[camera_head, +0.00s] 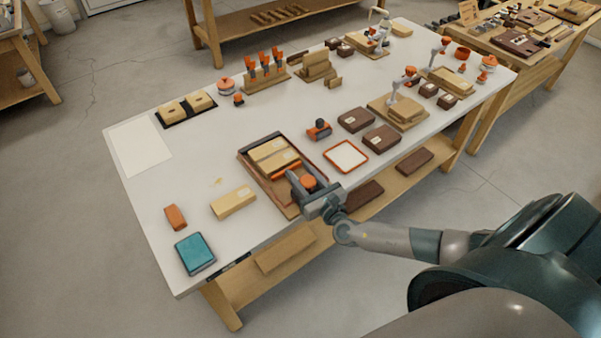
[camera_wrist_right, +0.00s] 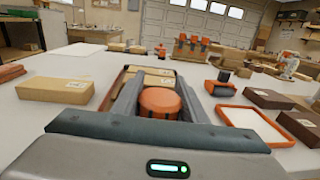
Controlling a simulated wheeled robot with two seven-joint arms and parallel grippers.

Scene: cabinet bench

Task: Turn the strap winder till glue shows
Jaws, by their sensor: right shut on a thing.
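The strap winder's round orange knob (camera_head: 308,182) sits at the front end of a dark-rimmed tray (camera_head: 247,166). Two pale wooden blocks (camera_head: 268,149) lie in the tray, with an orange bar (camera_head: 287,170) along the nearer one. My right gripper (camera_head: 306,179) is shut on the knob, with one finger on each side. In the right wrist view the knob (camera_wrist_right: 160,101) stands between the two dark fingers, with a block (camera_wrist_right: 158,80) behind it. No glue can be made out at the blocks' visible edges. My left gripper is out of view.
A loose pale block (camera_head: 233,203), an orange-brown block (camera_head: 175,217) and a teal pad (camera_head: 195,253) lie to the left. An orange-rimmed tray (camera_head: 346,156) and dark brown boxes (camera_head: 381,139) stand to the right. A white sheet (camera_head: 139,145) lies at the far left, with clear tabletop near it.

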